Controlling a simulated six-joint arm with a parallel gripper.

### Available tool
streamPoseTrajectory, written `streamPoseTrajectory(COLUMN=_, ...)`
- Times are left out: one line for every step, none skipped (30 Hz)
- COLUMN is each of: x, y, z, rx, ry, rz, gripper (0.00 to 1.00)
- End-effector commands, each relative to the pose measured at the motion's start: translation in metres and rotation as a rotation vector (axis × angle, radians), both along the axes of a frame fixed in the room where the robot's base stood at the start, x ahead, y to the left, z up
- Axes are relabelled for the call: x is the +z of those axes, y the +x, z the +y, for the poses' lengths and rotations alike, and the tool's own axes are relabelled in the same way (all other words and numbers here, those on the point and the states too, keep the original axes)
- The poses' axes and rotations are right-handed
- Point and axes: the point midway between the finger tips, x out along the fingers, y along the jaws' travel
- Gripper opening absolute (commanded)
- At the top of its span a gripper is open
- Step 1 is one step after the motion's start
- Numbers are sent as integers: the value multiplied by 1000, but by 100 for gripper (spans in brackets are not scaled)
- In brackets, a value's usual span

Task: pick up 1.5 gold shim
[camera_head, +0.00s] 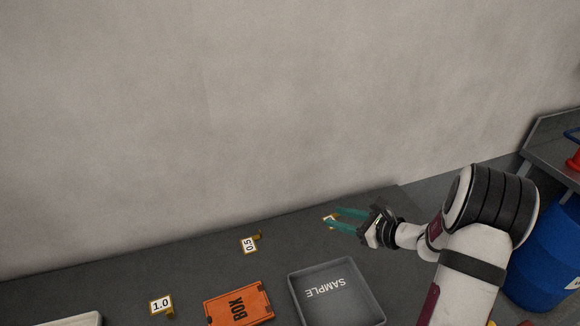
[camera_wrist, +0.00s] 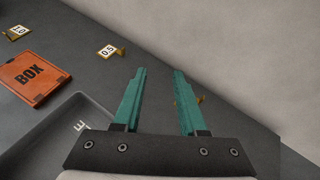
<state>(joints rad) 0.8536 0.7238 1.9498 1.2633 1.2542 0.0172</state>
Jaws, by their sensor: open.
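A small gold shim (camera_head: 326,219) lies on the dark table near the back wall, by the tips of my gripper. Its label is mostly hidden by a finger, so I cannot read it. In the wrist view the gold shim (camera_wrist: 201,99) shows just right of the right finger, partly covered by it. My gripper (camera_head: 352,219) has two teal fingers spread apart with nothing between them. In the wrist view my gripper (camera_wrist: 160,72) points toward the wall. I cannot tell its exact height above the table.
A gold shim marked 0.5 (camera_head: 249,245) and one marked 1.0 (camera_head: 161,306) lie to the left. An orange BOX (camera_head: 262,303) and a grey SAMPLE tray (camera_head: 372,300) sit in front. The wall (camera_head: 200,130) stands close behind. A blue barrel (camera_head: 541,262) is at right.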

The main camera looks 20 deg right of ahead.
Motion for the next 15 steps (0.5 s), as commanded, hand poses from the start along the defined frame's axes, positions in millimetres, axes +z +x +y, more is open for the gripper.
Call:
streamPoseTrajectory(x=-24, y=-4, z=-39, rx=-135, ry=55, rz=7, gripper=41)
streamPoseTrajectory(x=-35, y=-6, z=-58, rx=-206, ry=82, rz=7, gripper=41)
streamPoseTrajectory(x=-47, y=-10, z=-78, rx=-282, ry=109, rz=6, gripper=41)
streamPoseTrajectory(x=-54, y=-12, z=-89, rx=-323, ry=124, rz=5, gripper=41)
streamPoseTrajectory(x=-59, y=-14, z=-97, rx=-354, ry=134, rz=4, gripper=41)
streamPoseTrajectory(x=-64, y=-14, z=-103, rx=-378, ry=142, rz=4, gripper=41)
streamPoseTrajectory(x=-67, y=-11, z=-105, rx=-387, ry=145, rz=4, gripper=41)
streamPoseTrajectory(x=-70, y=-7, z=-106, rx=-391, ry=147, rz=4, gripper=41)
streamPoseTrajectory(x=-74, y=3, z=-104, rx=-390, ry=148, rz=4, gripper=41)
streamPoseTrajectory(x=-77, y=11, z=-102, rx=-389, ry=148, rz=4, gripper=41)
streamPoseTrajectory(x=-81, y=20, z=-101, rx=-386, ry=146, rz=4, gripper=41)
streamPoseTrajectory(x=-86, y=31, z=-100, rx=-386, ry=147, rz=4, gripper=41)
streamPoseTrajectory(x=-89, y=39, z=-99, rx=-386, ry=146, rz=4, gripper=41)
streamPoseTrajectory(x=-93, y=47, z=-98, rx=-386, ry=145, rz=4, gripper=41)
streamPoseTrajectory(x=-96, y=56, z=-97, rx=-386, ry=147, rz=3, gripper=41)
